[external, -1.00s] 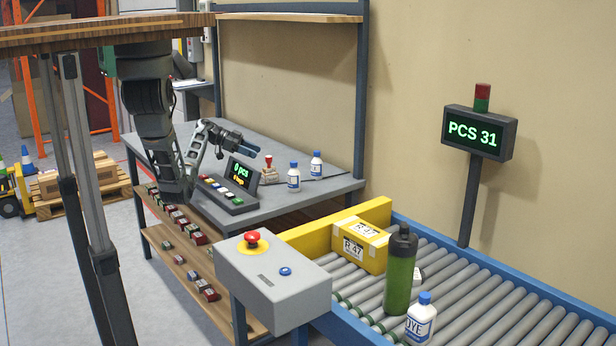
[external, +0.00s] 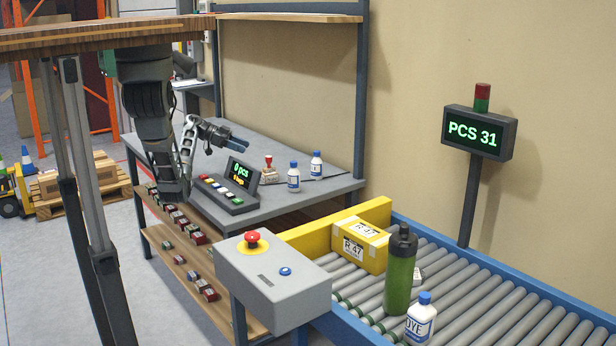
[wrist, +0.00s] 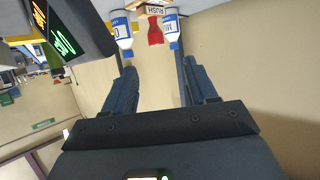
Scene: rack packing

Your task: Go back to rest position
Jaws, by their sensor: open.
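My gripper (external: 238,143) is above the grey workbench (external: 300,160), behind the small display with buttons. Its two blue-grey fingers are apart with nothing between them. In the wrist view my gripper (wrist: 155,80) is also open and empty. Two white bottles with blue caps (external: 293,177) (external: 316,164) stand on the bench to the right of it, apart from the fingers. A stamp with a red handle (external: 268,170) stands beside them. In the wrist view the bottles (wrist: 122,30) and the stamp (wrist: 155,32) appear upside down beyond the fingertips.
A keypad with display (external: 228,190) sits on the bench below my gripper. The roller conveyor (external: 480,310) at the right carries a yellow box (external: 362,246), a green bottle (external: 399,275) and a white bottle (external: 420,322). An emergency-stop box (external: 270,285) stands at its near end.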

